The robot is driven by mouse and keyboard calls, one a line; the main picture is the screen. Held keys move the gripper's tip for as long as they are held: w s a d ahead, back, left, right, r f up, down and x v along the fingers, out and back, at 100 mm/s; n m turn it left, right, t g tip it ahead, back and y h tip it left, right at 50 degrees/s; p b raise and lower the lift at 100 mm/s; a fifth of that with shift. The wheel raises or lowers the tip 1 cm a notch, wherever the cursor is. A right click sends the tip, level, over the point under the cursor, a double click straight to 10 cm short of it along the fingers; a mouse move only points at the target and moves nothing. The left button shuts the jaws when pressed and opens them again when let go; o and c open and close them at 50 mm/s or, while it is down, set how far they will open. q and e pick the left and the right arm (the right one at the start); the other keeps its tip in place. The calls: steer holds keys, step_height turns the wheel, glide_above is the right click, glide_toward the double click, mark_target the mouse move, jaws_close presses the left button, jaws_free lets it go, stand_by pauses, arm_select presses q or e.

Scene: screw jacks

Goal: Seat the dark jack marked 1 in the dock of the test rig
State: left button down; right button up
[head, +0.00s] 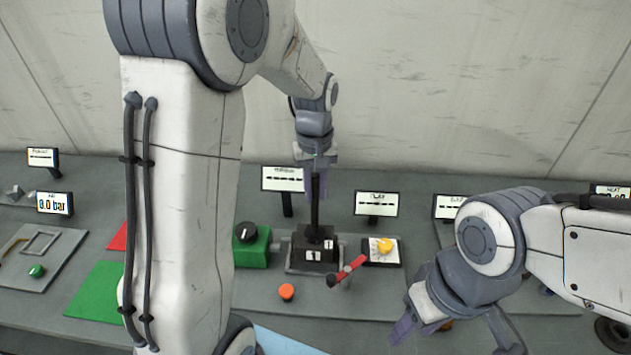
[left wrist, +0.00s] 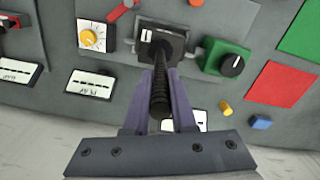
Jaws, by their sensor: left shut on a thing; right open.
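The dark jack marked 1 (head: 313,243) stands upright at the grey dock (head: 294,267) of the test rig. Its block base carries white labels, and a long black screw rises from it. I cannot tell whether its base is fully down in the dock. My left gripper (head: 315,170) is above it, shut on the top of the screw. In the left wrist view the purple fingers of the left gripper (left wrist: 160,85) flank the screw, with the jack's base (left wrist: 163,42) beyond. My right gripper (head: 455,335) is open and empty at the lower right.
A red-handled lever (head: 347,270) lies close in front of the dock. A green box with a black knob (head: 251,246) stands left, and a yellow dial (head: 383,246) right. An orange button (head: 287,292) is in front. Small display signs (head: 377,204) stand behind. My left arm hides some bench.

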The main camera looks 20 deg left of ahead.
mark_target(315, 199)
arm_select(q)
step_height(315, 199, down, 3)
steer(key=shift+s+f, duration=0.1)
steer(key=shift+f, duration=0.1)
steer(key=c, duration=0.8)
jaws_free()
steer(key=shift+s+f, duration=0.15)
steer(key=shift+f, duration=0.05)
steer(key=shift+o, duration=0.3)
steer(key=shift+r, duration=0.15)
